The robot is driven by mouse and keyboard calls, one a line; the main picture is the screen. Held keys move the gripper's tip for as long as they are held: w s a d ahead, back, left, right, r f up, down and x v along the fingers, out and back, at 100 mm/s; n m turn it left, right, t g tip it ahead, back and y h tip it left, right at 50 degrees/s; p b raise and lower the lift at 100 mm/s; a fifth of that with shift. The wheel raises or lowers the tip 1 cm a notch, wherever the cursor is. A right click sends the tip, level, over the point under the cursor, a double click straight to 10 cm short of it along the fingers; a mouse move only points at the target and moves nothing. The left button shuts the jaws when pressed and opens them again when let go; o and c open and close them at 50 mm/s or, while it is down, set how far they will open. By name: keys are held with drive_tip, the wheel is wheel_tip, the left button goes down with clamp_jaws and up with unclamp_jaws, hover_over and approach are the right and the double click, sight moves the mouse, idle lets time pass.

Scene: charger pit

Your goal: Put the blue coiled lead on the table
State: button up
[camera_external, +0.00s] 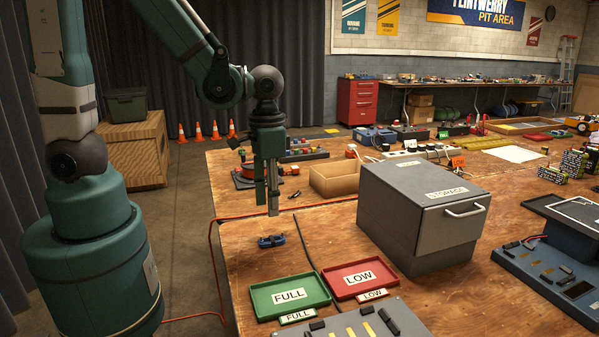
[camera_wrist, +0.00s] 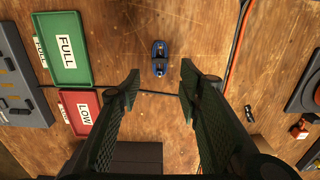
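The blue coiled lead (camera_external: 271,241) lies on the wooden table (camera_external: 250,262), near its front left edge and behind the green tray. It also shows in the wrist view as a small blue coil (camera_wrist: 160,58), lying beyond my fingertips and roughly centred between them. My gripper (camera_external: 267,205) hangs above the table over the area by the lead, pointing down. In the wrist view its two fingers (camera_wrist: 160,85) are spread wide apart with nothing between them. The lead is apart from both fingers.
A green FULL tray (camera_external: 290,296) and a red LOW tray (camera_external: 358,279) lie in front. A grey STORAGE box (camera_external: 395,205) stands to the right, its front closed. An open cardboard box (camera_external: 338,178) is behind. An orange cable (camera_external: 211,255) runs down the table's left edge.

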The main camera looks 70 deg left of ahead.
drive_tip(key=shift+r, duration=0.85)
drive_tip(key=shift+r, duration=0.15)
drive_tip(key=s+a+r+t, duration=0.2)
drive_tip(key=a+r+t, duration=0.1)
drive_tip(key=r, duration=0.6)
drive_tip(key=s+a+r+t, duration=0.2)
drive_tip(key=a+r+t, duration=0.2)
drive_tip(key=r, duration=0.6)
